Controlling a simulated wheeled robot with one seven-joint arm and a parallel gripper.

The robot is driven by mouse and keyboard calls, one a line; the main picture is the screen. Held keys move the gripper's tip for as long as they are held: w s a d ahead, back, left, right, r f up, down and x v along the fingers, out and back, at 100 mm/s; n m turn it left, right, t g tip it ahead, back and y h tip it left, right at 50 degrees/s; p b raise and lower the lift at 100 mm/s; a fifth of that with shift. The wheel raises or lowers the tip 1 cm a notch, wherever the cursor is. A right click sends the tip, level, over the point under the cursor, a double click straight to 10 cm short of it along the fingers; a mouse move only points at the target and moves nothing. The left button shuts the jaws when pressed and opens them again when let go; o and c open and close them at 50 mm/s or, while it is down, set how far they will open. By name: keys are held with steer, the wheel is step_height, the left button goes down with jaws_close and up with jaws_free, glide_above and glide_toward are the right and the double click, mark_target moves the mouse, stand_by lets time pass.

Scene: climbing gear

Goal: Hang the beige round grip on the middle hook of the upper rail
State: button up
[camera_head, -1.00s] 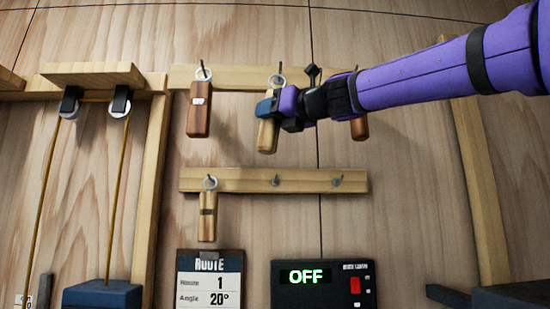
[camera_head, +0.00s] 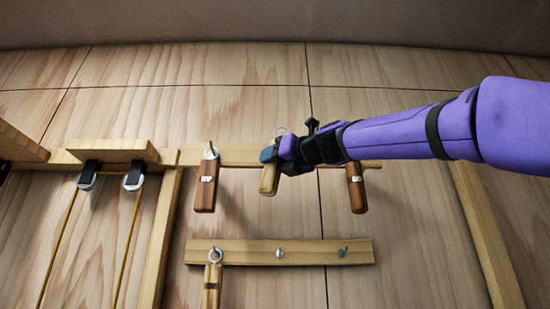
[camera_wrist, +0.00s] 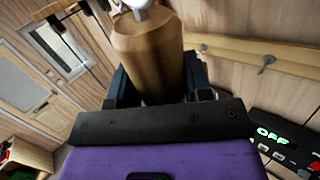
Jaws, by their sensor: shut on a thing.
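The beige round grip (camera_head: 269,180) is held by my gripper (camera_head: 272,157) in front of the middle of the upper rail (camera_head: 240,155). Its metal ring (camera_head: 281,130) shows just above my fingers, at about the top edge of the rail. The middle hook is hidden, and I cannot tell if the ring is around it. In the wrist view, the grip (camera_wrist: 148,50) stands between my fingers, with its pale ring fitting at the top edge of the picture.
Dark brown grips hang on the upper rail's left (camera_head: 206,186) and right (camera_head: 356,188). The lower rail (camera_head: 320,252) has a striped beige grip (camera_head: 211,287) at its left; its middle hook (camera_head: 280,253) and right hook (camera_head: 343,252) are bare. A lit OFF box (camera_wrist: 285,140) shows in the wrist view.

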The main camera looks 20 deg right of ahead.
steer(key=w+d+f, duration=0.1)
steer(key=w+d, duration=0.1)
steer(key=w, duration=0.5)
steer(key=shift+w+d+f, duration=0.15)
steer(key=shift+w+d, duration=0.05)
steer(key=shift+d, duration=0.05)
stand_by(0.7)
stand_by(0.7)
steer(key=o, duration=1.1)
steer(key=shift+f, duration=0.1)
steer(key=shift+c, duration=0.2)
steer(key=v, duration=1)
steer(key=shift+s+d, duration=0.2)
steer(key=shift+s, duration=0.15)
